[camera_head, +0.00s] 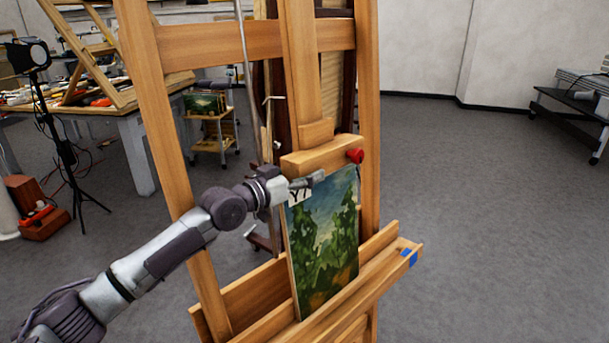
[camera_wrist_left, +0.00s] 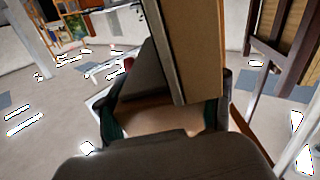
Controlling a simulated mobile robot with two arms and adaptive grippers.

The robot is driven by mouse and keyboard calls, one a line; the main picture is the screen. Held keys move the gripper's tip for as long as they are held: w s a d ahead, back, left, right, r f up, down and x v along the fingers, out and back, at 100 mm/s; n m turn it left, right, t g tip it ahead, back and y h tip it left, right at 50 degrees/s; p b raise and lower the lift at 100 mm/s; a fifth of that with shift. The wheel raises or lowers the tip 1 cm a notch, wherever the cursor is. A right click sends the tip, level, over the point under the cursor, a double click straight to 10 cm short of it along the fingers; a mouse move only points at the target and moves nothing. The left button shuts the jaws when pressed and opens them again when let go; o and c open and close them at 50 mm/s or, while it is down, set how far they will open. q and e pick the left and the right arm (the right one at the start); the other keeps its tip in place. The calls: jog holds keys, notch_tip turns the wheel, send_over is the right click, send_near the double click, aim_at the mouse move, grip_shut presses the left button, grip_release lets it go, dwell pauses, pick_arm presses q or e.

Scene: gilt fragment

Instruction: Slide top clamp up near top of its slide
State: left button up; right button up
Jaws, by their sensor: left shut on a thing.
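The wooden easel carries the top clamp (camera_head: 322,157), a light wood block on the central slide (camera_head: 301,70), with a red knob (camera_head: 355,156) on its right end. The clamp sits at or just above the top edge of a green landscape painting (camera_head: 325,240) standing on the lower ledge. My left gripper (camera_head: 316,179) is shut on the clamp's lower left part, by the painting's top left corner. In the left wrist view its dark fingers (camera_wrist_left: 168,105) straddle tan wood, with a board edge close by. Exact finger contact is partly hidden. My right gripper is out of view.
The easel's left post (camera_head: 165,120) stands beside my left arm. The ledge (camera_head: 385,262) juts out below the painting. A lamp stand (camera_head: 65,130), a cluttered workbench (camera_head: 140,145) and a small cart (camera_head: 213,138) stand at left.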

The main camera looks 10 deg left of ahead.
pick_arm(q)
jog(key=r+p, duration=0.1)
jog(key=r, duration=0.3)
jog(key=a+r+p, duration=0.1)
jog(key=r, duration=0.4)
jog(key=w+r, duration=0.1)
jog(key=r, duration=0.3)
jog(key=shift+a+r+p, duration=0.25)
jog(key=shift+a+p, duration=0.05)
jog(key=shift+p, duration=0.1)
jog(key=o, duration=1.4)
jog(key=shift+o, duration=1.3)
jog(key=shift+f, duration=0.15)
jog(key=shift+w+d+f, duration=0.1)
jog(key=shift+f, duration=0.05)
jog(key=v, duration=1.2)
jog(key=shift+f, duration=0.15)
